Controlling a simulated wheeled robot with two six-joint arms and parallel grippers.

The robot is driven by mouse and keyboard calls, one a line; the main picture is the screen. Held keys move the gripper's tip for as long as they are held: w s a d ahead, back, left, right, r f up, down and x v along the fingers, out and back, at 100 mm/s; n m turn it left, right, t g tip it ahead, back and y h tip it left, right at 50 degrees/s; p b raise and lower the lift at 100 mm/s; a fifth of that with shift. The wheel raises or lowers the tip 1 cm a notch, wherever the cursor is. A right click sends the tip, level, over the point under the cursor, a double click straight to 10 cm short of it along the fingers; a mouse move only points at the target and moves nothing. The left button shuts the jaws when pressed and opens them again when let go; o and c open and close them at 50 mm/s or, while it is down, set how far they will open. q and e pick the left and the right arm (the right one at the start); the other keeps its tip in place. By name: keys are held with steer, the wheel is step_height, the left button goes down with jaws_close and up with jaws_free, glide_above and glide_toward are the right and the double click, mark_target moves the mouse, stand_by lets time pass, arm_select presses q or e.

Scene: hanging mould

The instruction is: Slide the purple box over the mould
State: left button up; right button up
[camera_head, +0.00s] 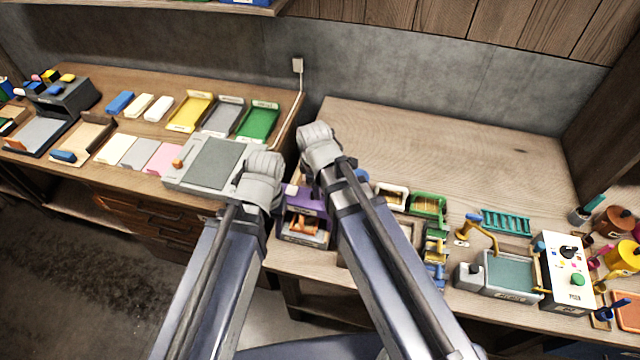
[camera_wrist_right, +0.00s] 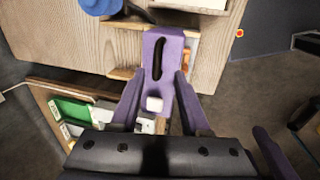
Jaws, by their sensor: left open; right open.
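The purple box (camera_head: 312,203) shows between my two arms in the head view, partly covered by them. In the right wrist view the purple box (camera_wrist_right: 165,45) has a dark long slot and a white block-like part near its close end. My right gripper (camera_wrist_right: 161,78) is open, its fingers pointing at the box, one on each side; contact cannot be told. In the head view an open-fronted case (camera_head: 303,238) with orange pieces inside sits just below the purple part; I cannot tell whether this is the mould. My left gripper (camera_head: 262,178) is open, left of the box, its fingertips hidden.
A grey tray (camera_head: 212,163) and a green tray (camera_head: 258,121) lie on the left bench. On the right bench are a green bin (camera_head: 428,204), a teal-topped machine (camera_head: 510,274) and a white control box (camera_head: 568,270). The right bench's back area (camera_head: 440,150) is clear.

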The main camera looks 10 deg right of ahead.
arm_select(q)
step_height(320, 180, up, 5)
steer(key=p, duration=0.3)
steer(key=shift+f+p, duration=0.2)
steer(key=shift+p, duration=0.15)
arm_select(e)
steer(key=r, duration=0.3)
steer(key=s+r, duration=0.1)
steer(key=shift+a+r, duration=0.2)
steer(key=shift+r, duration=0.15)
